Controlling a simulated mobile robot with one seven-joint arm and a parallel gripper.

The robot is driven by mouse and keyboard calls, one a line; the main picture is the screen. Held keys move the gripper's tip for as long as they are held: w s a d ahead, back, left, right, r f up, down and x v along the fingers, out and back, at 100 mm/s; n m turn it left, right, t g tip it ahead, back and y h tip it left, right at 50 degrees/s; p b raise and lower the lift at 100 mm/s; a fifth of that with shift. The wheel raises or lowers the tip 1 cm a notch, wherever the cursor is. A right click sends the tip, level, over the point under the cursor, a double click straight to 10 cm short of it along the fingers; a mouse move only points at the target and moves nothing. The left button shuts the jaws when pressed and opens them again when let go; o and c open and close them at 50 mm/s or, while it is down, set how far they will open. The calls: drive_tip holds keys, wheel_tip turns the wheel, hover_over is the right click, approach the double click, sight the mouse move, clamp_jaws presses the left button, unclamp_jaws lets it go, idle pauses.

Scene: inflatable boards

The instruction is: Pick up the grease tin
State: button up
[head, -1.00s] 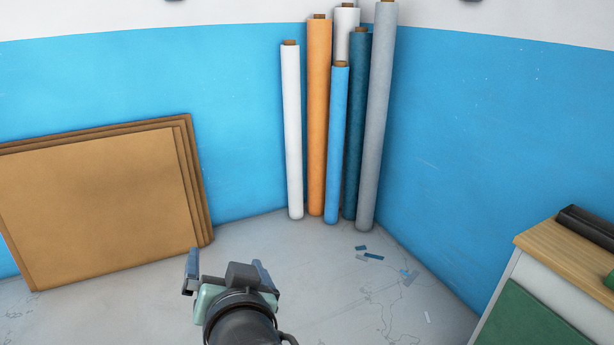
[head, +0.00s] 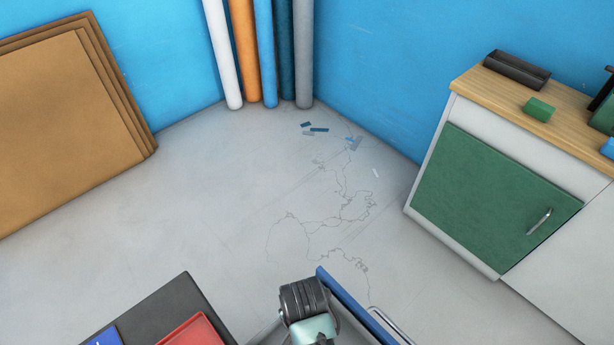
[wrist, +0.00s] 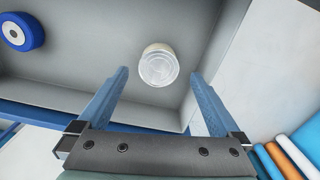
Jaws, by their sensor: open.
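A small round tin (wrist: 158,66) with a silvery top and a cream rim, which looks like the grease tin, is on the grey floor of an open drawer (wrist: 85,60) in the wrist view. My gripper (wrist: 159,78) is open, its two blue fingers pointing toward the tin. The tin appears between and just past the fingertips, with clear gaps on both sides; how far below them it is, I cannot tell. In the head view my wrist shows at the bottom beside the drawer's blue front (head: 345,300); the fingers and tin are hidden there.
A blue tape-like roll (wrist: 20,32) lies in the drawer, left of the tin. The drawer walls rise close by. In the head view, a red tray (head: 195,330) is on a dark top at bottom left.

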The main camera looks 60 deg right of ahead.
wheel_tip(320, 180, down, 6)
drive_tip(key=shift+s+d+r, duration=0.1)
drive_tip(key=shift+r, duration=0.05)
idle(0.3)
drive_tip(key=shift+r, duration=0.1)
drive_tip(key=c, duration=1.4)
